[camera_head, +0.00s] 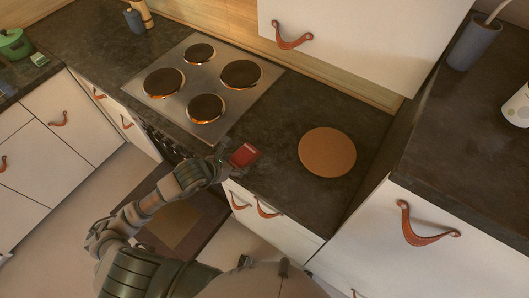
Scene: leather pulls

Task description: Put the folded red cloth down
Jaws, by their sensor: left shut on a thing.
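The folded red cloth (244,155) is a small red block at the end of my left arm. My left gripper (229,161) is shut on it, at the front edge of the dark counter, just below the stove's lower right corner. Whether the cloth touches the counter cannot be told. The gripper's fingers are small and partly hidden by the cloth. My right gripper is not in view.
A stove (203,82) with round hotplates lies behind and left of the gripper. A round brown board (327,152) lies on the dark counter (290,195) to the right. White drawers with leather pulls (428,226) stand below. Bare counter surrounds the board.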

